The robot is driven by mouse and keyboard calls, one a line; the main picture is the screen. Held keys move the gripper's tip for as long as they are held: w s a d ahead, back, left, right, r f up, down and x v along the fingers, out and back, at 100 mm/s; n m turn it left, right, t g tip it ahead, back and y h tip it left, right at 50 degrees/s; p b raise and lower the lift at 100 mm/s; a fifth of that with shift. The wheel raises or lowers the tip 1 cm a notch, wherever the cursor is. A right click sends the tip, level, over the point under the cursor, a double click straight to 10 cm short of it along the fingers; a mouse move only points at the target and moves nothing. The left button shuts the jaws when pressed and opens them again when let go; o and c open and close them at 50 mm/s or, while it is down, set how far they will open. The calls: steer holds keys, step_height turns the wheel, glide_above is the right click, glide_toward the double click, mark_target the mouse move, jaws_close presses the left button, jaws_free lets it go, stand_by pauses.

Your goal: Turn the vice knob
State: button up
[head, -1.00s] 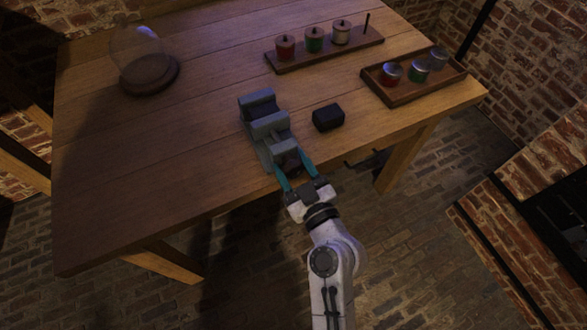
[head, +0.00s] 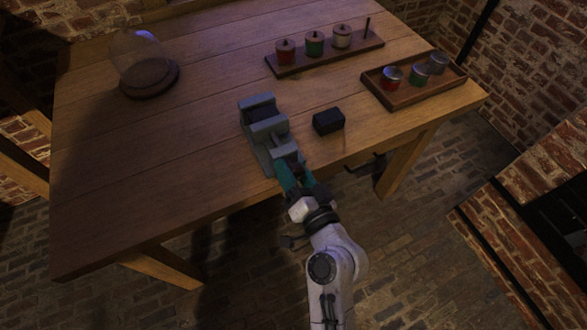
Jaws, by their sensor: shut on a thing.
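The grey vice (head: 265,129) stands near the front edge of the wooden table, its jaws toward the far side. Its knob is at the near end and is mostly hidden behind my gripper's fingers. My gripper (head: 291,174) has teal fingers that reach over the table's edge to the near end of the vice. It is shut on the vice knob, and the wrist is rolled so that one finger partly covers the other.
A black block (head: 328,121) sits right of the vice. A rack (head: 301,65) with several jars and a bare peg stands behind. A tray (head: 408,98) with jars is at right. A glass dome (head: 140,62) stands at far left.

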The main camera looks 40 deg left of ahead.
steer(key=m, duration=0.2)
steer(key=m+p, duration=0.1)
steer(key=m, duration=0.2)
steer(key=shift+s+f+m, duration=0.1)
steer(key=shift+f+m, duration=0.1)
steer(key=shift+m, duration=0.1)
steer(key=m+p, duration=0.2)
steer(key=m, duration=0.2)
steer(key=m+p, duration=0.2)
steer(key=m, duration=0.4)
steer(key=shift+s+r+p, duration=0.1)
steer(key=shift+p, duration=0.2)
steer(key=m+p, duration=0.2)
steer(key=m, duration=0.2)
steer(key=m+p, duration=0.2)
steer(key=m, duration=0.3)
steer(key=shift+r, duration=0.1)
steer(key=m+p, duration=0.2)
steer(key=m, duration=0.2)
steer(key=shift+r, duration=0.1)
steer(key=m+p, duration=0.2)
steer(key=m, duration=0.4)
steer(key=m+p, duration=0.2)
steer(key=m, duration=0.1)
steer(key=shift+w, duration=0.25)
steer(key=shift+m, duration=0.4)
